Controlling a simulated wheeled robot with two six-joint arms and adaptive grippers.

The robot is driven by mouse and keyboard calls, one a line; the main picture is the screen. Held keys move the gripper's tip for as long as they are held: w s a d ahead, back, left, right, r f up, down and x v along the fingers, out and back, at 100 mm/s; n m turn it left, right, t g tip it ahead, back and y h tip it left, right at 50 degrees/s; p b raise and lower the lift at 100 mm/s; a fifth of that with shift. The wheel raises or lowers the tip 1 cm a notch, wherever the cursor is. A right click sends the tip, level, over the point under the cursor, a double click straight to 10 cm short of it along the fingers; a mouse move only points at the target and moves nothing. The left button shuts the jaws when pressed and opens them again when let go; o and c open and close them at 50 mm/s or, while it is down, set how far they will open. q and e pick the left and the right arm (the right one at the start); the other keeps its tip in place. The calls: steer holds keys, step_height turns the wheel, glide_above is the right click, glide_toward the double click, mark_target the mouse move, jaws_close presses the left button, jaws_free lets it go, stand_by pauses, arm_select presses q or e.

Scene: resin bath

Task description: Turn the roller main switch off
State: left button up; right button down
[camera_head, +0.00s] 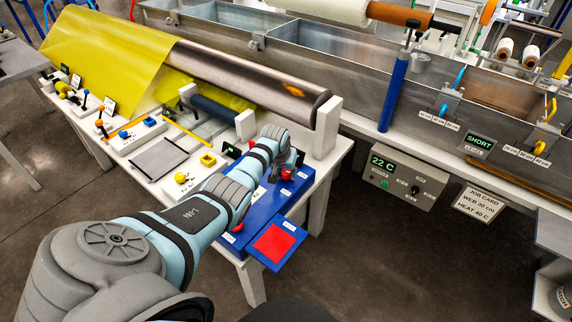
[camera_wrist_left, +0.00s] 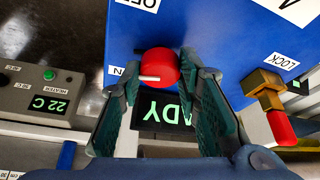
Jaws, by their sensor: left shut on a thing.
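The roller main switch is a red knob (camera_wrist_left: 158,64) with a white pointer, on a blue panel (camera_wrist_left: 210,40). In the left wrist view the pointer points left, towards a partly hidden label ending in "N" (camera_wrist_left: 117,71); the "OFF" label (camera_wrist_left: 140,4) is at the top edge. My left gripper (camera_wrist_left: 164,78) is shut on the knob, one finger on each side. In the head view my left gripper (camera_head: 289,170) is at the far end of the blue panel (camera_head: 262,205), and a bit of red knob (camera_head: 287,175) shows beneath it. My right gripper is not in view.
A display (camera_wrist_left: 162,112) reading "ADY" lies beside the fingers. A brass latch with a red handle (camera_wrist_left: 281,127) is near the "LOCK" label. A white roller bracket (camera_head: 327,127) stands close behind my gripper. A red-topped blue plate (camera_head: 283,262) juts out in front.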

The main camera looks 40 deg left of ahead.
arm_select(q)
steer(key=shift+a+m+h, duration=0.1)
steer(key=shift+m+h, duration=0.3)
steer(key=shift+m, duration=0.5)
steer(key=m+b, duration=0.1)
steer(key=m+h+b, duration=0.1)
steer(key=shift+f+m, duration=0.2)
steer(key=shift+m, duration=0.1)
steer(key=m+h+b, duration=0.1)
steer(key=m+b, duration=0.3)
steer(key=b, duration=0.2)
steer(key=m+h+b, duration=0.1)
steer(key=m+b, duration=0.2)
steer(key=b, duration=0.3)
steer(key=shift+w+a+f+m+g+h, duration=0.1)
steer(key=shift+a+m+g+h, duration=0.05)
steer(key=shift+m+g+h, duration=0.25)
steer(key=shift+r+m+b, duration=0.2)
steer(key=shift+m+b, duration=0.2)
steer(key=shift+b, duration=0.4)
steer(key=o, duration=1.1)
steer(key=shift+o, duration=0.2)
steer(key=shift+r, duration=0.1)
